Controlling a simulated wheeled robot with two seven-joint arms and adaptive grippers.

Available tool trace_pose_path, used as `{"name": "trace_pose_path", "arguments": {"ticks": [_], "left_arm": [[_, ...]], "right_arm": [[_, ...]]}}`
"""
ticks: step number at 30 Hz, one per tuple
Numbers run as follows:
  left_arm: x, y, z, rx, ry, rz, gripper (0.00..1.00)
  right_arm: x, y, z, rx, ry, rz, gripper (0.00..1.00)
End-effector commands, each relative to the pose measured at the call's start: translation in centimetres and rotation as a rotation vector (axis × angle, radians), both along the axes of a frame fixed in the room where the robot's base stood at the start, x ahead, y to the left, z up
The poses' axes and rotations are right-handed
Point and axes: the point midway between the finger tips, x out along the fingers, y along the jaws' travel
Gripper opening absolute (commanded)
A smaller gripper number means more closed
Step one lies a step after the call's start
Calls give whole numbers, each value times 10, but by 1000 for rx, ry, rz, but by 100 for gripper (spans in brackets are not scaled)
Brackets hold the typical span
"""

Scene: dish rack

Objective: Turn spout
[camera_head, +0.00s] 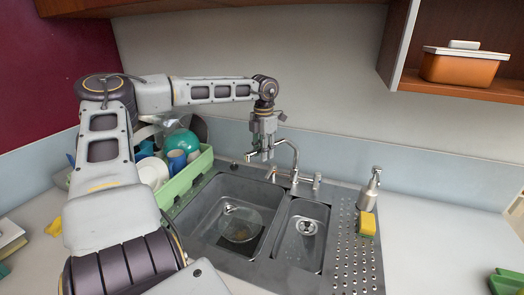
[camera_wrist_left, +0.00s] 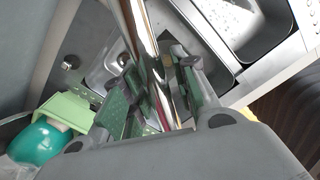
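The chrome faucet spout (camera_head: 291,150) rises behind the sink and curves over to the left. My left gripper (camera_head: 263,156) is over its outer end, fingers pointing down. In the left wrist view the shiny spout tube (camera_wrist_left: 145,45) runs between the two fingers of the left gripper (camera_wrist_left: 158,85). The fingers stand apart on either side of the tube; firm contact does not show. The faucet handles (camera_head: 316,181) sit at the spout's base. My right gripper is not in view.
A double sink (camera_head: 191,222) lies below, with a glass bowl (camera_head: 240,226) in the left basin. A green dish rack (camera_head: 190,183) with dishes stands at left. A soap dispenser (camera_head: 369,190) and yellow sponge (camera_head: 367,223) are at right. The right counter (camera_head: 440,235) is mostly clear.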

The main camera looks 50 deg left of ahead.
Motion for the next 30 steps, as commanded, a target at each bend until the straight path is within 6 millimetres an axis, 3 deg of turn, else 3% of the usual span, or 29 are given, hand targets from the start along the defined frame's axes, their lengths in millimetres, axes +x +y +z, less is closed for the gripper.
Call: {"name": "trace_pose_path", "arguments": {"ticks": [14,30], "left_arm": [[-1,-1,-1,-2,4,1,42],[-1,-1,12,-1,4,1,42]], "right_arm": [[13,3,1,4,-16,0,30],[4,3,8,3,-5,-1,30]]}}
